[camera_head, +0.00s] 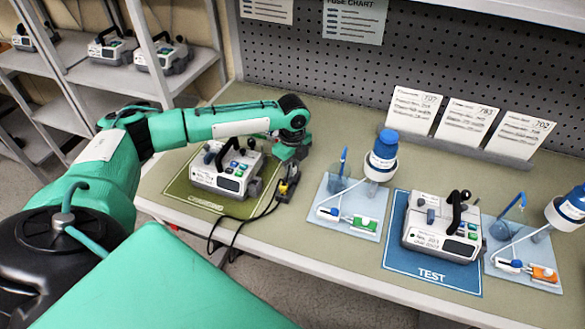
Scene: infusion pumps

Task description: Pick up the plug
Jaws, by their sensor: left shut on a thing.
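The plug (284,189), dark with a yellow part, is at the tips of my left gripper (290,168), to the right of the pump on the green mat. My left gripper points down and is shut on the plug. The fingers are small and partly hidden by the wrist, so the exact grip is hard to see. A black cord runs from the plug area down over the table's front edge. I cannot tell whether the plug touches the table. My right gripper is not in view.
An infusion pump (228,172) stands on a green mat (185,190). Another pump (440,232) stands on the blue TEST mat (420,262). Light trays (322,209) with bottles and syringes flank it. Cards (466,124) stand behind. A shelf (85,75) with pumps is at left.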

